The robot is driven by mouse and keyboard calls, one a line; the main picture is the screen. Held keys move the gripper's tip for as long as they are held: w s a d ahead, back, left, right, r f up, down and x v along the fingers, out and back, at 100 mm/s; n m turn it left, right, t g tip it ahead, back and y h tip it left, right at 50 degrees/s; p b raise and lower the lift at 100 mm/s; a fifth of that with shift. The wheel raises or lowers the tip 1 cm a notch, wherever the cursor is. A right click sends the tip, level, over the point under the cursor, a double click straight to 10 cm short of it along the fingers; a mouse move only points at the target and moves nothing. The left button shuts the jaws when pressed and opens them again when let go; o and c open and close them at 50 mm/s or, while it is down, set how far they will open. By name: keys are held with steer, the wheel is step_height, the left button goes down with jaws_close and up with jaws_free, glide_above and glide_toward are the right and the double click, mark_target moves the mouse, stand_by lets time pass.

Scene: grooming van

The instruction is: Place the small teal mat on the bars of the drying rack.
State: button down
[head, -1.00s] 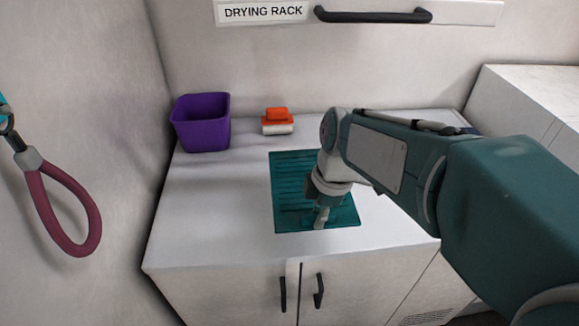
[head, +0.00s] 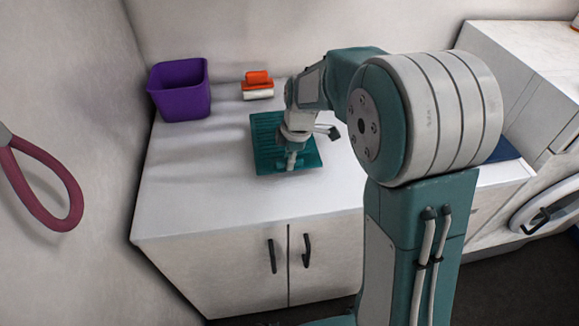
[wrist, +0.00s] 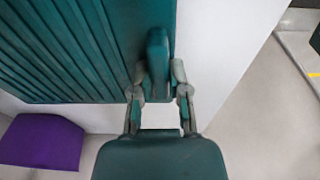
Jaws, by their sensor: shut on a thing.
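The teal mat (head: 267,122) is a ribbed, flat rectangle at the middle of the white counter. My gripper (head: 291,165) comes down over its near part. In the wrist view the mat (wrist: 70,50) fills the upper left, and my gripper (wrist: 160,75) is shut on a raised teal grip near the mat's edge. The mat looks level; I cannot tell whether it touches the counter or hangs just above it. The drying rack and its label are not in view now.
A purple bin (head: 180,90) stands at the counter's back left, also in the wrist view (wrist: 42,142). An orange and white brush (head: 257,85) lies behind the mat. A dark blue flat thing (head: 503,150) lies at the right. The counter's front left (head: 200,205) is clear.

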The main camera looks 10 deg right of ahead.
steer(key=shift+f, duration=1.5)
steer(key=shift+f, duration=0.1)
steer(key=c, duration=0.6)
jaws_free()
